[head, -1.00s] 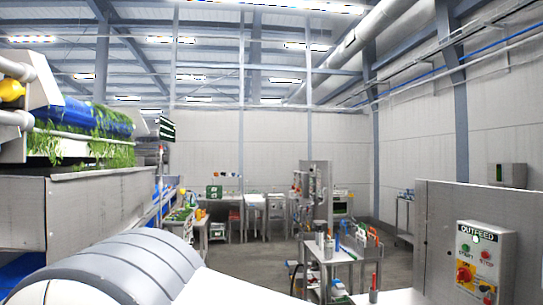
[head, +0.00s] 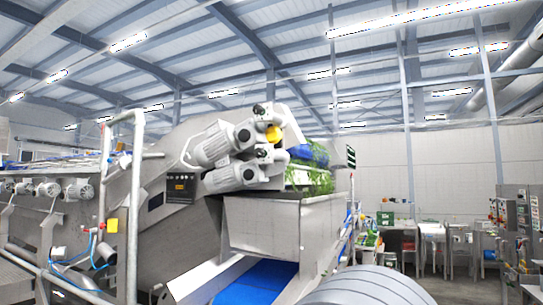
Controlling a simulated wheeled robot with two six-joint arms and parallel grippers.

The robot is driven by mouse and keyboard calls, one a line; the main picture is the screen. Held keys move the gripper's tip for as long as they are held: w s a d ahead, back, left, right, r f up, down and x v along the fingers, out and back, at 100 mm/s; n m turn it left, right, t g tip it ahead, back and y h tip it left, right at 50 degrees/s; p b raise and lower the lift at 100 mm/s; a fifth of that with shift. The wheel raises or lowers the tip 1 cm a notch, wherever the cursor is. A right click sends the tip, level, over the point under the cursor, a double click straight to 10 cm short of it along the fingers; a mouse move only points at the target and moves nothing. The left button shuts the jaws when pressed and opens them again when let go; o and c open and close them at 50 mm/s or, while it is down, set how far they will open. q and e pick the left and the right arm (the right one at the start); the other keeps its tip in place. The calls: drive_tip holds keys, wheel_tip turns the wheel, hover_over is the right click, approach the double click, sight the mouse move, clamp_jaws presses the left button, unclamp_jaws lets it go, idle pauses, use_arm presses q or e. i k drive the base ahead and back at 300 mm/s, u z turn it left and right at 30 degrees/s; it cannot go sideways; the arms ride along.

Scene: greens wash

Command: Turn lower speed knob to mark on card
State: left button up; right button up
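I cannot make out a speed knob or a card in the head view. A small dark panel (head: 181,187) with an orange patch is mounted on the side of the large steel washing machine (head: 165,240); its details are too small to read. Neither of my grippers is in view.
Grey motors (head: 212,145) sit on the machine beside leafy greens (head: 312,182) at its outlet. A steel hopper (head: 270,226) stands above a blue belt (head: 258,283). A tubular rail (head: 136,200) stands at left. Steel tables (head: 433,230) are at the far right.

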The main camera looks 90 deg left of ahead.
sight(259, 153)
drive_tip(key=z, duration=1.7)
drive_tip(key=k, duration=3)
drive_tip(key=u, duration=2.5)
